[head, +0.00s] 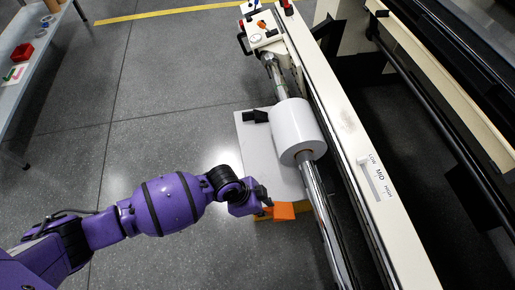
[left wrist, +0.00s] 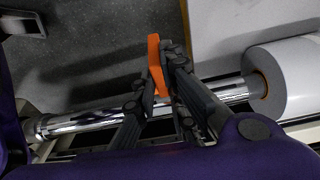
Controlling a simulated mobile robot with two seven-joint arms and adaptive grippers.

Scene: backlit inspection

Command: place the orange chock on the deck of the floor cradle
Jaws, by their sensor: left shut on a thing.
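The orange chock (head: 284,211) is at the near end of the floor cradle's pale grey deck (head: 253,150). My left gripper (head: 264,207) is shut on it. In the left wrist view, the chock (left wrist: 154,55) stands between the two dark fingers (left wrist: 163,72), its orange end sticking out beyond them. The deck (left wrist: 222,22) lies to the right of the chock in that view. In the head view, the chock overlaps the deck's near edge; I cannot tell whether it touches the deck. My right gripper is not in view.
A white roll (head: 294,130) sits on a shiny shaft (head: 318,208) along the machine's cream rail (head: 350,140), overhanging the deck's right side. A black chock (head: 256,116) is at the deck's far end. A shelf with a red bin (head: 22,52) stands far left. Floor between is clear.

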